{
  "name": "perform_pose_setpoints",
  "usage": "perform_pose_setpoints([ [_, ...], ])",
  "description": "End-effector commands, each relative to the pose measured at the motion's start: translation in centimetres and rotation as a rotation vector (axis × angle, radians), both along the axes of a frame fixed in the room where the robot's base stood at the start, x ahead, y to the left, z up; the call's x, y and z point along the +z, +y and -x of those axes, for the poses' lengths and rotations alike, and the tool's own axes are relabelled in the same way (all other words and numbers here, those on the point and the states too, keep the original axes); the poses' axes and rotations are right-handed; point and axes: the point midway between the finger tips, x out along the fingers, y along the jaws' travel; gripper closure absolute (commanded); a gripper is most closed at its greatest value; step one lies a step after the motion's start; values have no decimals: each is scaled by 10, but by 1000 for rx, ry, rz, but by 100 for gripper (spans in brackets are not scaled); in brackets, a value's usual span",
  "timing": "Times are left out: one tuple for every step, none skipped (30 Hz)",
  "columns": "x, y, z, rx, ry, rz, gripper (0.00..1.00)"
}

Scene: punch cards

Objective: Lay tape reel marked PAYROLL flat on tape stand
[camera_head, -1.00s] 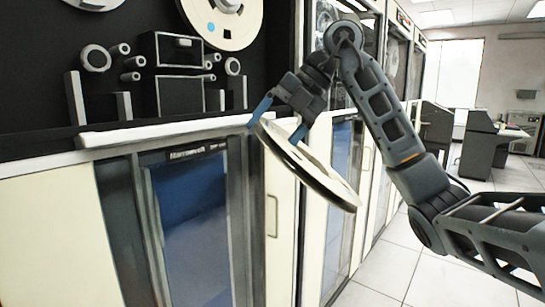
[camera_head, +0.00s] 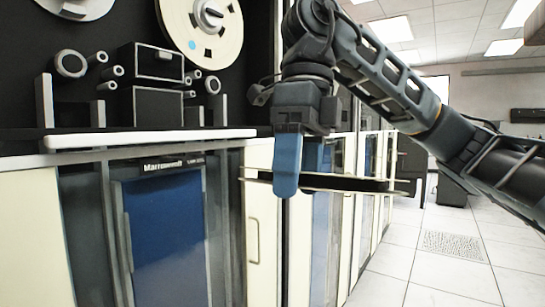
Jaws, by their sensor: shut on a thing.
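A tape reel (camera_head: 350,184) shows nearly edge-on in the head view, with pale flanges and a dark gap between them. It lies about level in the air in front of the cabinets. My gripper (camera_head: 287,178) points down with its blue fingers at the reel's left part and is shut on it. The near finger covers some of the reel. No PAYROLL marking can be read from this angle. I cannot make out a tape stand in this view.
A tape drive cabinet (camera_head: 220,290) stands at left, with a white ledge (camera_head: 150,139) and a mounted reel (camera_head: 202,50) above. More cabinets line up behind my gripper. A dark desk (camera_head: 452,188) stands farther back. The tiled floor (camera_head: 430,275) at right is clear.

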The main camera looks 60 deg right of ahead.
Motion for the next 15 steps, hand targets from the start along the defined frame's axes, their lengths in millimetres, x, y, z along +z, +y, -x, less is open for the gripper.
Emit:
perform_pose_setpoints([
  [-12,0,12,32,-3,26,75],
  [-17,0,19,53,-5,38,75],
  [-23,-1,28,79,-8,54,75],
  [-29,-1,35,98,-10,67,75],
  [-34,-2,43,117,-14,80,75],
  [-41,-3,54,139,-18,96,75],
  [-46,-4,62,156,-20,106,75],
  [-50,-5,69,167,-23,116,75],
  [-55,-7,78,183,-27,129,75],
  [-58,-8,84,192,-29,136,75],
  [-61,-9,90,201,-32,144,75],
  [-64,-11,97,210,-35,154,75],
  [-66,-12,102,216,-38,160,75],
  [-68,-13,106,222,-40,165,75],
  [-70,-14,111,226,-42,171,75],
])
